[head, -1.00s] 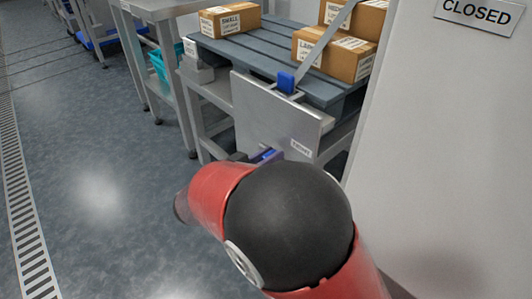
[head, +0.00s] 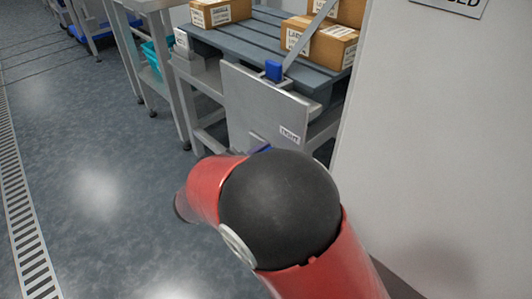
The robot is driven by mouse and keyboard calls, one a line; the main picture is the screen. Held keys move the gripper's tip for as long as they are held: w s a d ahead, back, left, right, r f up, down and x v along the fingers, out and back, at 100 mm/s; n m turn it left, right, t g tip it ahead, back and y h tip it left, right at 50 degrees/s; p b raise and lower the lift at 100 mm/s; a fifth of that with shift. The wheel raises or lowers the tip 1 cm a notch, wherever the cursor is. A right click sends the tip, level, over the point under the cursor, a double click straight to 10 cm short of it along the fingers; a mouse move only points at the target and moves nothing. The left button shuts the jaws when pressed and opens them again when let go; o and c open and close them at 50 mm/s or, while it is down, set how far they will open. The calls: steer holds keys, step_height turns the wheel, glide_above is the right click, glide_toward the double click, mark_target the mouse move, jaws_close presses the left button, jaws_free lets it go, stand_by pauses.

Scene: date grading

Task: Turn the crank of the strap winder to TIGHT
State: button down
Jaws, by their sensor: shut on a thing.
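The strap winder's grey metal panel (head: 248,100) stands upright at the near end of the pallet. A label reading TIGHT (head: 289,134) is on its lower right part. A blue piece (head: 273,70) sits at its top edge, where a grey strap (head: 308,32) runs up over the pallet. A small blue-purple part (head: 262,148) shows low on the panel, just above my arm; I cannot tell whether it belongs to the crank. My red and black arm covers the area below, so my gripper and any hold on the crank are hidden.
The slatted grey pallet (head: 240,42) bears labelled cardboard boxes (head: 333,45) on a metal stand. A white wall or door panel (head: 430,130) closes off the right side. A steel table with a teal bin (head: 157,60) stands at left. The floor at left is clear.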

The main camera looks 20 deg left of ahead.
steer(key=shift+s+f, duration=0.1)
steer(key=shift+f, duration=0.4)
steer(key=c, duration=1.2)
jaws_free()
steer(key=shift+r, duration=0.1)
steer(key=shift+r, duration=0.1)
steer(key=v, duration=0.7)
steer(key=shift+s, duration=0.35)
steer(key=shift+a, duration=0.1)
